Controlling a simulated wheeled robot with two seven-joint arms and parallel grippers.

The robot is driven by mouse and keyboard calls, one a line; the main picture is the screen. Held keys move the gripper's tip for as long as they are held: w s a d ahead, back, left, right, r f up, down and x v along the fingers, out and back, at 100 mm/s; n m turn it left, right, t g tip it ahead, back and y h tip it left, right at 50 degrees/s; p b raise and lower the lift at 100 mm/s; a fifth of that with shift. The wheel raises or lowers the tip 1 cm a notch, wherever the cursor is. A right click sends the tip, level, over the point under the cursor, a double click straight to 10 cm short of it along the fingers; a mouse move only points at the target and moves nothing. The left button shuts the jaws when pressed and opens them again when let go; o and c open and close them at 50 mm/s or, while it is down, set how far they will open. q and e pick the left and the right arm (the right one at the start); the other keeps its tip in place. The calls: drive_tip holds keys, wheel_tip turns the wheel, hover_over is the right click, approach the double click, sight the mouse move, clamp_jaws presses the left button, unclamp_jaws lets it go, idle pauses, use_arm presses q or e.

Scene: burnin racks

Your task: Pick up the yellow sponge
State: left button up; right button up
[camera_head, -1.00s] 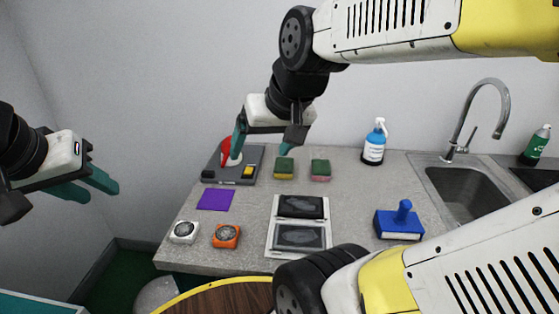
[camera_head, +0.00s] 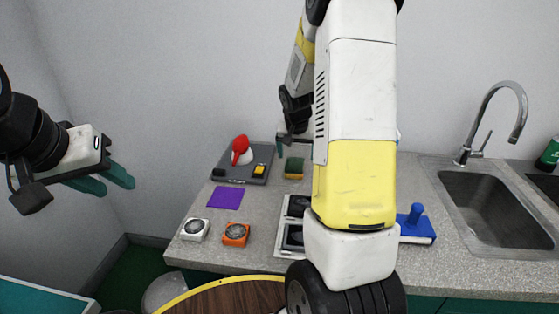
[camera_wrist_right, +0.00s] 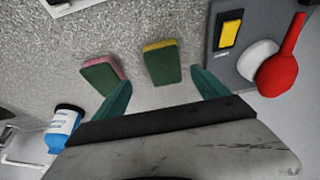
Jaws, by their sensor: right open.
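The yellow sponge (camera_head: 293,169) has a green top and a yellow edge. It lies on the grey counter beside the dark tool board, and it also shows in the right wrist view (camera_wrist_right: 163,64). My right gripper (camera_head: 294,145) is open just above and behind the sponge in the head view, partly hidden by my arm. In the right wrist view the open fingers (camera_wrist_right: 162,92) frame the sponge, which lies beyond their tips; nothing is held. My left gripper (camera_head: 112,181) is open and empty at the far left, away from the counter.
A green sponge with a pink edge (camera_wrist_right: 102,75) lies next to the yellow one. A blue spray bottle (camera_wrist_right: 62,130) stands nearby. A purple cloth (camera_head: 225,197) and a sink (camera_head: 485,210) flank the area.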

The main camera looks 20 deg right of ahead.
sight(295, 166)
drive_tip(key=x, duration=0.7)
drive_tip(key=shift+w+a+f, duration=0.25)
drive_tip(key=shift+a+f, duration=0.05)
drive_tip(key=shift+f, duration=0.05)
drive_tip(key=c, duration=1.4)
drive_tip(key=shift+r, duration=0.15)
